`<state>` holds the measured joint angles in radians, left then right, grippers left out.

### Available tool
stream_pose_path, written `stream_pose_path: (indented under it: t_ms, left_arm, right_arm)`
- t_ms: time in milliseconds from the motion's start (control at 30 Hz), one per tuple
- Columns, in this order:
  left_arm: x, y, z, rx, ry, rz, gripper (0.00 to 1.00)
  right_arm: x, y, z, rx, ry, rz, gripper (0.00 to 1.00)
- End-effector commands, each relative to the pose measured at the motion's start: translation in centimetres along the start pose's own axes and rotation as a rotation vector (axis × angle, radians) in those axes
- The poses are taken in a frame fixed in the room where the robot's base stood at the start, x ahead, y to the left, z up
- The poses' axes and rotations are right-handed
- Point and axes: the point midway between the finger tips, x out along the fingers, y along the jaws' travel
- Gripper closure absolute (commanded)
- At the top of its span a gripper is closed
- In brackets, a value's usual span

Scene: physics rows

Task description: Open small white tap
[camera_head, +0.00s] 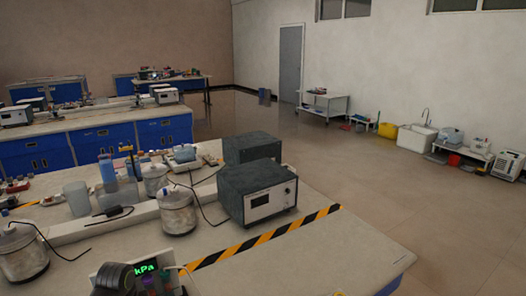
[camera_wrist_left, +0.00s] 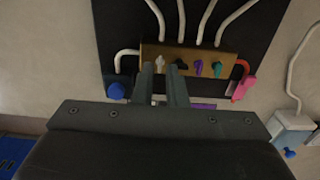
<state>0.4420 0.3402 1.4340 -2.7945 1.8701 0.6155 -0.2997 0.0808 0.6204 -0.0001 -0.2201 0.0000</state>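In the left wrist view a brass manifold (camera_wrist_left: 205,60) is mounted on a black board (camera_wrist_left: 120,28). A small white tap (camera_wrist_left: 158,60) sits at its left end, beside a black tap (camera_wrist_left: 181,64), a purple tap (camera_wrist_left: 198,69) and a green tap (camera_wrist_left: 218,70). My left gripper (camera_wrist_left: 160,72) points at the manifold with its fingers apart. The white tap shows between the fingertips; I cannot tell whether they touch it. In the head view a green kPa display (camera_head: 146,268) is at the bottom edge, partly hidden by a dark rounded part. My right gripper is not in view.
A blue knob (camera_wrist_left: 116,92) is left of the fingers, and a pink handle (camera_wrist_left: 242,88) is right. White tubes rise from the manifold.

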Motion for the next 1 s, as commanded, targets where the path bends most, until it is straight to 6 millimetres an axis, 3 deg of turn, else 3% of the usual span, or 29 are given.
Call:
stream_pose_path:
  t_ms: [400, 1000]
  left_arm:
    - [0.62, 0.0, -0.01, 0.0, 0.0, 0.0, 0.88]
    - [-0.16, 0.0, 0.01, 0.0, 0.0, 0.0, 0.88]
  right_arm:
    - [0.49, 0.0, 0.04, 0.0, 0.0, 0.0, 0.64]
    - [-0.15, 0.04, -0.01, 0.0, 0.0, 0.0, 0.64]
